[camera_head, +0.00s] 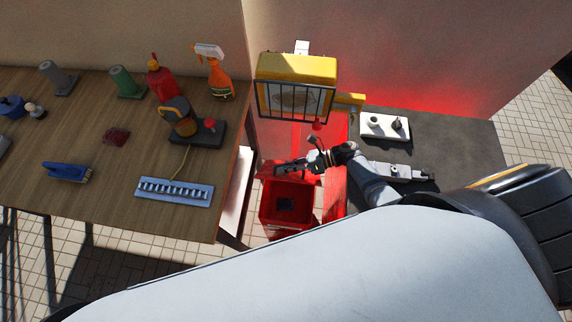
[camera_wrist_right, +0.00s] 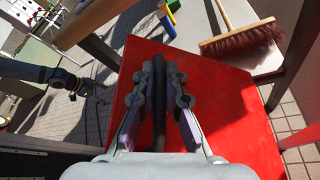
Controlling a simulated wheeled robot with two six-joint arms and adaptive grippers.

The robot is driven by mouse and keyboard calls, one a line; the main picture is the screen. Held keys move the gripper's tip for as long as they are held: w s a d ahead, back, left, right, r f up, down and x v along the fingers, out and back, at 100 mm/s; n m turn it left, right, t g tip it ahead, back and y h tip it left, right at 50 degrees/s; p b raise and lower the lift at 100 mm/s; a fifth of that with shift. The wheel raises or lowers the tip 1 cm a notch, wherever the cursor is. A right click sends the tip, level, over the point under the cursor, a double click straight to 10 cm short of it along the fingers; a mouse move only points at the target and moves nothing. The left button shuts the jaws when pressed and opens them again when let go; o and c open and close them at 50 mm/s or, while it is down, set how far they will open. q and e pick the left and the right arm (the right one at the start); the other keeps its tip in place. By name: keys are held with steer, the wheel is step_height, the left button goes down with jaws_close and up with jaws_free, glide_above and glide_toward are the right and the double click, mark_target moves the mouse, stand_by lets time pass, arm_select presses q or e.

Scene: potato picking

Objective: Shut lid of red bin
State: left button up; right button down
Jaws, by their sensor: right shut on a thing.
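The red bin (camera_head: 287,230) stands on the floor in the gap between the two tables, in the head view. Its mouth is uncovered, and something dark lies inside. The red lid (camera_head: 267,171) is raised at the back of the bin, partly hidden by my right gripper. My right gripper (camera_head: 284,168) is over the back of the bin. In the right wrist view, the right gripper (camera_wrist_right: 160,75) is shut on a dark bar in front of the lid's broad red face (camera_wrist_right: 222,105), seemingly its handle. My left gripper is not in view.
A wooden table (camera_head: 105,205) with tools and bottles stands left. A dark table (camera_head: 450,135) with a white tray (camera_head: 385,137) stands right. A yellow caged unit (camera_head: 297,68) is behind the bin. A broom (camera_wrist_right: 238,42) shows in the wrist view.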

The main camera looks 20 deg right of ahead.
steer(key=c, duration=1.7)
jaws_free()
